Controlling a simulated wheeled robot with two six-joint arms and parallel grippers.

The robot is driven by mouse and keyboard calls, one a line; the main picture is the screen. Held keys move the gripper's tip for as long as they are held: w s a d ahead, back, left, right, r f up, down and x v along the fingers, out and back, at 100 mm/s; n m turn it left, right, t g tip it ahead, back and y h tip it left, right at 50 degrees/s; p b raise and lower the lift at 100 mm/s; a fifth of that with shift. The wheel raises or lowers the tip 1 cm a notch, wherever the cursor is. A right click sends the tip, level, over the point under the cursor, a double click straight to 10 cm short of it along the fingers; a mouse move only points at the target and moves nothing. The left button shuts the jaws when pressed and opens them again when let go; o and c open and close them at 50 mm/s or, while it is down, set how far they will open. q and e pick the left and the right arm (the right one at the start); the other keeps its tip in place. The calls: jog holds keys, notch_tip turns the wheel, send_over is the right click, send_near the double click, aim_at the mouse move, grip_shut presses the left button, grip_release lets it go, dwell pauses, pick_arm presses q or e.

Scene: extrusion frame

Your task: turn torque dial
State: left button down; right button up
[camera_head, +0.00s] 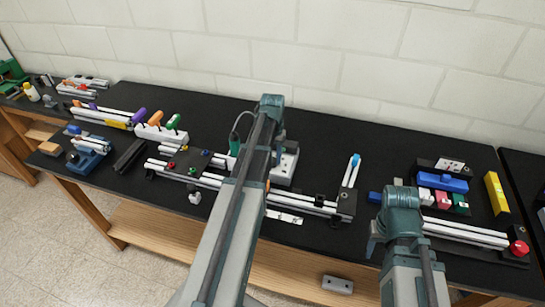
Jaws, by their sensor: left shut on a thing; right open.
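My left gripper (272,106) is at the back middle of the bench, over a pale grey device (288,163) with a green-handled tool (234,144) on a dark cord beside it. My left arm covers much of this device, and I cannot make out the torque dial. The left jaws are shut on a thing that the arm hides. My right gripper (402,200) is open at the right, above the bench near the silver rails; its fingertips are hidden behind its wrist.
Silver extrusions (325,205) lie across the middle of the black bench (350,130). On the right are a blue block (442,182), a yellow bar (496,194) and a red knob (519,248). Colored-handled tools stand in a white rack (160,133) on the left.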

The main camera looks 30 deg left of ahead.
pick_arm(q)
jog(key=shift+n, duration=2.1)
jog(key=shift+c, duration=2.3)
grip_release()
jog(key=shift+r, duration=0.1)
notch_tip(320, 180, up, 14)
jog(key=p, duration=1.3)
jog(key=shift+f+p, duration=0.2)
jog(key=shift+p, duration=0.2)
